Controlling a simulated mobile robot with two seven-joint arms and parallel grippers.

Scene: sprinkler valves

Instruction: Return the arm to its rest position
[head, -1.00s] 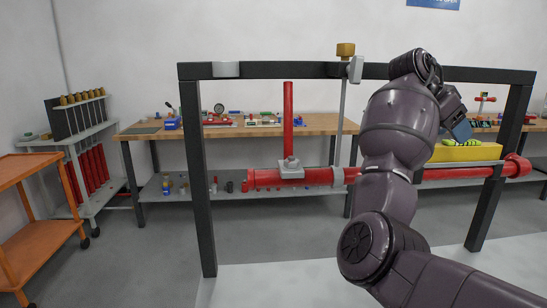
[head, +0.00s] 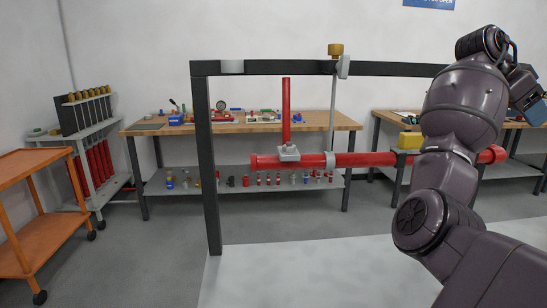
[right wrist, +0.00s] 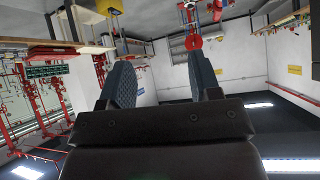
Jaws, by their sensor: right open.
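My right arm rises from the lower right of the head view, bent at the elbow. My right gripper (head: 530,98) is at the right edge, high above the far bench, and partly cut off by the edge. In the right wrist view its two dark fingers (right wrist: 160,78) stand apart, with nothing between them but the room behind. The fingers look out over a tilted view of the room. My left arm and gripper do not show.
A dark metal frame (head: 203,150) carries a red pipe (head: 360,160) with an upright red branch (head: 286,110). An orange cart (head: 38,215) and workbenches (head: 340,122) stand farther off.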

